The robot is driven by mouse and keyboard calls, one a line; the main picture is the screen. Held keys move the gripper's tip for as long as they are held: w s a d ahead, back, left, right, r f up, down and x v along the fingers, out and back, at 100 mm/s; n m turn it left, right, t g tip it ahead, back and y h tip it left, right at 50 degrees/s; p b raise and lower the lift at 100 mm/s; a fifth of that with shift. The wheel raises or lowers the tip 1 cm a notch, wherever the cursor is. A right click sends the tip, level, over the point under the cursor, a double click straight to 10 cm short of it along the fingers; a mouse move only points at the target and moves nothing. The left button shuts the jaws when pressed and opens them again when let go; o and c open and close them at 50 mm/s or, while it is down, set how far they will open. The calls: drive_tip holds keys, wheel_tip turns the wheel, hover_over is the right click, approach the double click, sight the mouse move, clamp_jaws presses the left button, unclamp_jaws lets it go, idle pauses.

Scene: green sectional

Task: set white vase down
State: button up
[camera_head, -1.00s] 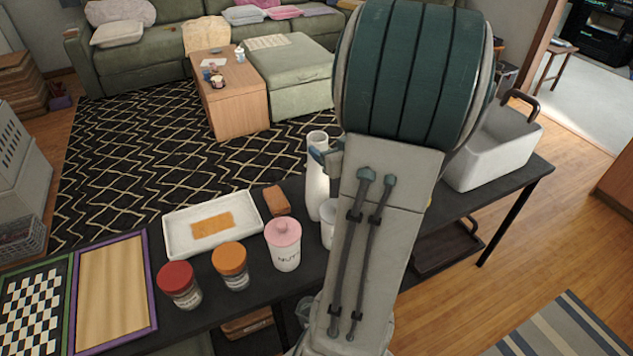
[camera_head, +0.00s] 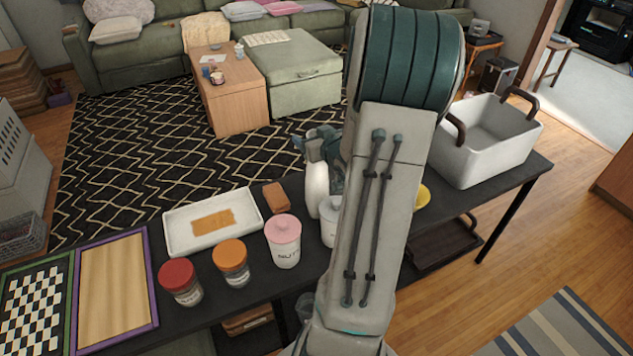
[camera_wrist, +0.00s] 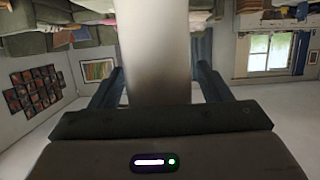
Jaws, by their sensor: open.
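The white vase (camera_head: 317,187) appears to stand on the dark table (camera_head: 345,285), behind the pink-lidded canister and partly behind a white jar. My gripper (camera_head: 320,152) is at its upper part and hides its top in the head view. In the wrist view the vase (camera_wrist: 158,50) shows as a pale upright band between the two fingers of my gripper (camera_wrist: 158,88). The fingers are open, one on each side of it, with narrow gaps showing. The vase's base contact is hidden in the head view.
A pink-lidded canister (camera_head: 284,245), an orange-lidded jar (camera_head: 231,265) and a red-lidded jar (camera_head: 180,283) stand in front. A white tray (camera_head: 178,243) and a brown block (camera_head: 276,197) lie left. A white basket (camera_head: 490,155) stands right. My arm hides the table's middle.

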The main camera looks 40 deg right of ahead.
clamp_jaws()
drive_tip(key=shift+r, duration=0.2)
